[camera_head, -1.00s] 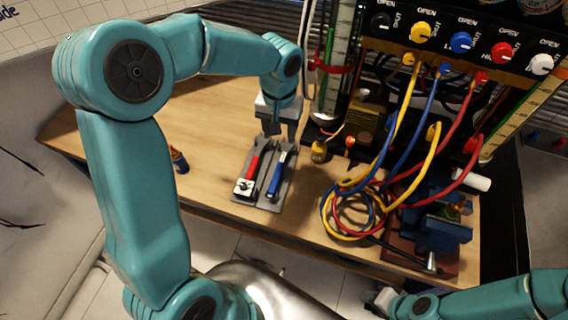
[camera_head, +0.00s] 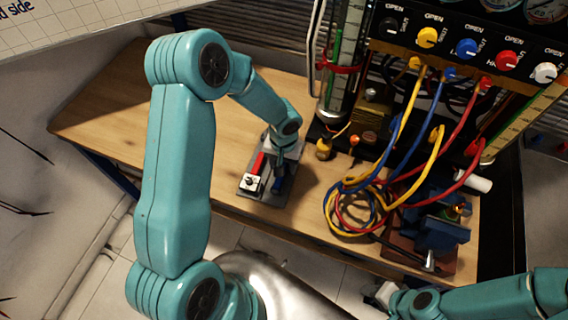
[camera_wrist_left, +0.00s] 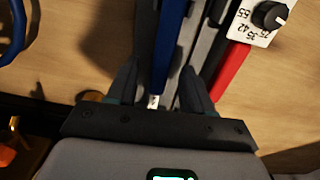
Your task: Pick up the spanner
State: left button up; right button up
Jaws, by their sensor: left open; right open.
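A grey holder (camera_head: 243,195) lies on the wooden bench. It carries a blue-handled tool (camera_head: 279,184) and a red-handled tool (camera_head: 257,162) with a white numbered dial block. The blue tool may be the spanner; its working end is not clear. My left gripper (camera_head: 281,158) is low over the holder, partly hidden by its own wrist. In the left wrist view my left gripper (camera_wrist_left: 160,68) is open, with the blue handle (camera_wrist_left: 166,35) between its fingers; contact is not visible. The red handle (camera_wrist_left: 232,68) is outside them, to the right. My right gripper (camera_head: 378,295) is off the bench's front edge.
Coiled yellow, blue and red hoses (camera_head: 355,207) lie right of the holder, running up to a valve panel (camera_head: 470,45). A blue vise (camera_head: 440,225) stands at the right front. A small yellow object (camera_head: 323,149) is near the holder. The bench's left part (camera_head: 110,110) is clear.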

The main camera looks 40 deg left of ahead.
pick_arm(q)
jog(key=shift+w+f, duration=0.1)
grip_shut()
notch_tip(320, 180, up, 20)
jog(key=b, duration=0.1)
jog(key=shift+b, duration=0.4)
